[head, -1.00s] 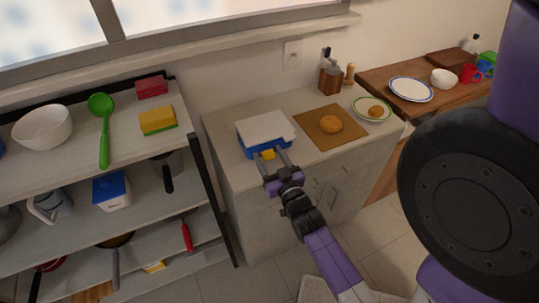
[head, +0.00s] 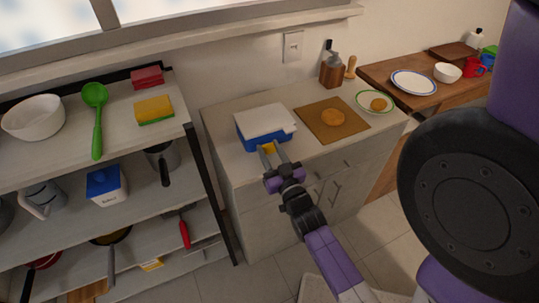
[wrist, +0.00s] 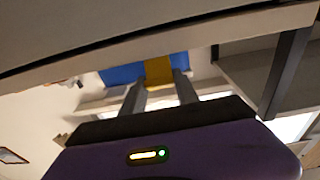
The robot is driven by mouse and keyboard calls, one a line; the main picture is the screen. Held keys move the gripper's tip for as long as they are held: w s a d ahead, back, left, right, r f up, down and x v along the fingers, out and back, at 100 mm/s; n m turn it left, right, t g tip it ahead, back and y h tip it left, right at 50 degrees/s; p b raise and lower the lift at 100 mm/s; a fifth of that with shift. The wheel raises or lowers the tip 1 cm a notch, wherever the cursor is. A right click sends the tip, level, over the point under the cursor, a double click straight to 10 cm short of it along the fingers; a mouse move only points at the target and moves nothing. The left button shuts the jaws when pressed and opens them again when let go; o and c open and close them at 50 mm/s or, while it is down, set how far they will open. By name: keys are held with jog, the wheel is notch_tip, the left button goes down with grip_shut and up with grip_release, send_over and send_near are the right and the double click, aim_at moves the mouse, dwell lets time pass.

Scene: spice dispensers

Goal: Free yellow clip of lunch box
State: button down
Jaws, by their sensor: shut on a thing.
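The lunch box, with a blue body (head: 255,142) and white lid (head: 264,121), sits near the front left of the counter. Its yellow clip (head: 269,148) is on the front side, towards me. My gripper (head: 270,150) reaches up to the box front from below right and is shut on the clip, a finger on each side. In the wrist view the yellow clip (wrist: 158,70) shows between the finger ends against the blue body (wrist: 122,74). The fingers partly hide the clip, so whether it is still latched cannot be told.
The counter (head: 225,120) also holds a brown board (head: 311,114) with a round orange-brown item and a green-rimmed plate (head: 368,96). A shelf rack (head: 208,190) with kitchenware stands left. A wooden table (head: 433,99) is at right.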

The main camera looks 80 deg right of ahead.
jog(key=shift+s+a+f+t+h+b, duration=0.15)
jog(key=shift+f+t+h+b, duration=0.65)
jog(key=shift+b, duration=2.55)
jog(key=shift+h+b, duration=0.3)
jog(key=shift+b, duration=0.6)
jog(key=shift+a+b, duration=0.1)
jog(key=shift+b, duration=0.25)
jog(key=shift+r, duration=0.1)
jog(key=c, duration=0.9)
grip_release()
jog(key=b+v, duration=0.1)
jog(key=v, duration=0.7)
